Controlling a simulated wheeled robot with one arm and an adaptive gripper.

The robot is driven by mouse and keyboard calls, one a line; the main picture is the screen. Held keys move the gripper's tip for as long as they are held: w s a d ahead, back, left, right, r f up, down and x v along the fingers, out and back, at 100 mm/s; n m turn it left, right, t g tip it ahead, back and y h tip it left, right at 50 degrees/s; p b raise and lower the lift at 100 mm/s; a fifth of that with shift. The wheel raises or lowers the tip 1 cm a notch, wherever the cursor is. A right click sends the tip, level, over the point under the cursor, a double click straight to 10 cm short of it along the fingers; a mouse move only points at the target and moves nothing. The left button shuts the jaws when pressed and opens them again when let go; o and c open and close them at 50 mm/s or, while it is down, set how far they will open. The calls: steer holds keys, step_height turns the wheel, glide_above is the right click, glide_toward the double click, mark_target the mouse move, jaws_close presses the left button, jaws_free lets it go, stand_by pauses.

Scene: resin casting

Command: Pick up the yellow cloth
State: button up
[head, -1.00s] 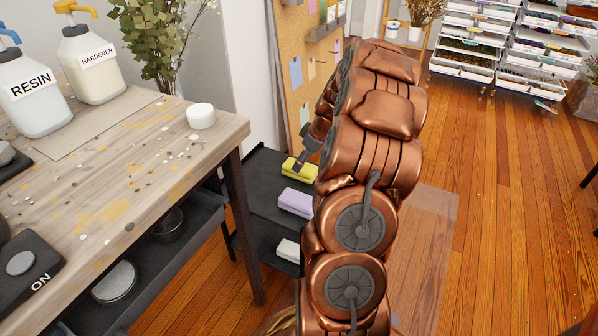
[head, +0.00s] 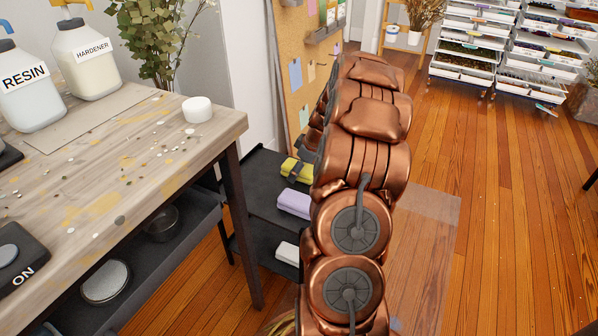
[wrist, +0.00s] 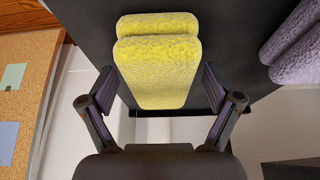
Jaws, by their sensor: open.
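The yellow cloth (head: 297,171) is folded and lies on the dark upper shelf beside the workbench, with my arm partly in front of it in the head view. In the wrist view the yellow cloth (wrist: 158,65) fills the top middle. My gripper (wrist: 157,95) is open, with one finger on each side of the cloth's near end. I cannot tell whether the fingers touch it. In the head view my gripper is mostly hidden behind my arm, with a dark part over the cloth.
A folded purple cloth (head: 294,203) lies just in front of the yellow one and also shows in the wrist view (wrist: 295,45). A white cloth (head: 287,253) is on the lower shelf. The workbench (head: 180,150) stands left, the corkboard (head: 297,75) behind. Open floor lies right.

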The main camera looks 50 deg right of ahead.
steer(key=shift+f, duration=0.2)
stand_by(0.3)
steer(key=c, duration=1.2)
steer(key=shift+r, duration=0.15)
steer(key=shift+c, duration=0.2)
step_height(320, 180, up, 10)
steer(key=p, duration=0.4)
steer(key=shift+r, duration=0.1)
